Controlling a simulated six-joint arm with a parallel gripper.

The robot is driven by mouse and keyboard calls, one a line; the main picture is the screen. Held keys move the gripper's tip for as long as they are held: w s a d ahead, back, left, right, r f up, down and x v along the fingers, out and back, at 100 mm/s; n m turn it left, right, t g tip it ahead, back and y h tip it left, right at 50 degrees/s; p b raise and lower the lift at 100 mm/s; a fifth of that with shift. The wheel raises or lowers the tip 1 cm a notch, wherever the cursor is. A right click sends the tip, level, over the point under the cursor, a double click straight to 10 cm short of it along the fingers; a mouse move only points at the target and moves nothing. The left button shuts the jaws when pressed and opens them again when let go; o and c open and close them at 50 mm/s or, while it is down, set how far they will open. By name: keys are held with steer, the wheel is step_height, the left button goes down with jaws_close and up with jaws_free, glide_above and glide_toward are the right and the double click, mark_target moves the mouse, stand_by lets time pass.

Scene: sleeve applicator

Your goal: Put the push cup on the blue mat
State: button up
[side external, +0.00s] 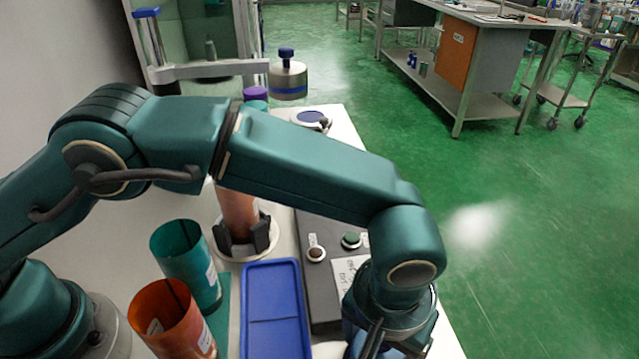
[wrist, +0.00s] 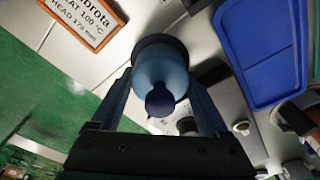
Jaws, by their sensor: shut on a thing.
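The push cup (wrist: 160,70) is a blue rounded cup with a dark blue knob and a darker rim. In the wrist view it sits between the two fingers of my gripper (wrist: 162,88), which is shut on it. In the side view my gripper (side external: 372,342) is at the lower edge, right of the blue mat, and my wrist mostly hides the cup. The blue mat (side external: 273,312) is a flat rectangle with a raised rim and looks empty. It also shows in the wrist view (wrist: 265,50), to the right of the cup and apart from it.
A teal cup (side external: 187,265) and an orange cup (side external: 172,320) stand left of the mat. A dark control box (side external: 322,290) with buttons lies right of it. Behind stands the applicator with its head (side external: 288,82) above a holder (side external: 240,240).

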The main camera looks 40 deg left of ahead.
steer(key=shift+f, duration=0.1)
steer(key=o, duration=1.3)
steer(key=r, duration=0.4)
steer(key=s+r, duration=0.1)
steer(key=r, duration=0.7)
steer(key=shift+s, duration=0.2)
steer(key=w+a+r+t+h, duration=0.1)
steer(key=a+r, duration=0.3)
steer(key=a, duration=0.4)
steer(key=w+a+r+t, duration=0.1)
steer(key=a+r, duration=0.3)
steer(key=a, duration=0.4)
steer(key=s+a+f, duration=0.1)
steer(key=s+a, duration=0.2)
steer(key=s+a+f+t, duration=0.1)
steer(key=s+a+f, duration=0.1)
steer(key=a, duration=0.2)
steer(key=s+a+f+t, duration=0.1)
steer(key=s+a+f, duration=0.1)
steer(key=s+a, duration=0.1)
steer(key=shift+s+a+f+y, duration=0.2)
steer(key=shift+s+a+y, duration=0.2)
steer(key=shift+a, duration=0.25)
